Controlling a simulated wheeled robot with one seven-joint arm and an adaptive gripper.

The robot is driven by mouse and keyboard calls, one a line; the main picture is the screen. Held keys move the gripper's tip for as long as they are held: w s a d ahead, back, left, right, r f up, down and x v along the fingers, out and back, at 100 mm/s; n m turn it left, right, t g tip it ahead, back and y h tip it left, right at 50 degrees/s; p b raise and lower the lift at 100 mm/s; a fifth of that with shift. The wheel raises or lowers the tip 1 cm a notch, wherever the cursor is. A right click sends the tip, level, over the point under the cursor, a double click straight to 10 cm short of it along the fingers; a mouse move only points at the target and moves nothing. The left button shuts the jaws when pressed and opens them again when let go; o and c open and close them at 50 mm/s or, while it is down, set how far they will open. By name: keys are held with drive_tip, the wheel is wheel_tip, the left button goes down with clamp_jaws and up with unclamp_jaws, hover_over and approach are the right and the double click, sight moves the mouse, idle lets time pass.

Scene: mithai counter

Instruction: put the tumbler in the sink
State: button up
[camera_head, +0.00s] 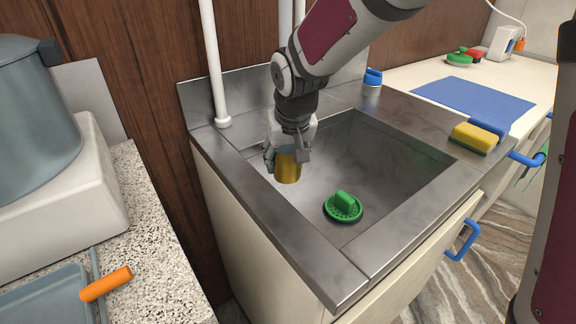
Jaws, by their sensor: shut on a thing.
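My gripper (287,160) points down over the left back part of the sink (400,185). It is shut on a yellow-gold tumbler (288,170), one finger on each side of it. The tumbler looks upright, and its upper part is hidden by the gripper. I cannot tell whether its base touches the basin floor or hangs above it. A green round strainer with a raised grip (343,206) lies on the basin floor, right and in front of the tumbler, apart from it.
A yellow and green sponge (474,137) lies on the sink's right rim. A small blue-topped container (372,79) stands on the back rim. A white pipe (214,80) rises at the back left. The speckled counter (150,240) at left holds a large pot (35,115).

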wheel_tip(320, 180, down, 9)
drive_tip(key=shift+f+b, duration=0.1)
drive_tip(key=shift+b, duration=1)
drive_tip(key=shift+f, duration=0.15)
drive_tip(key=o, duration=1.2)
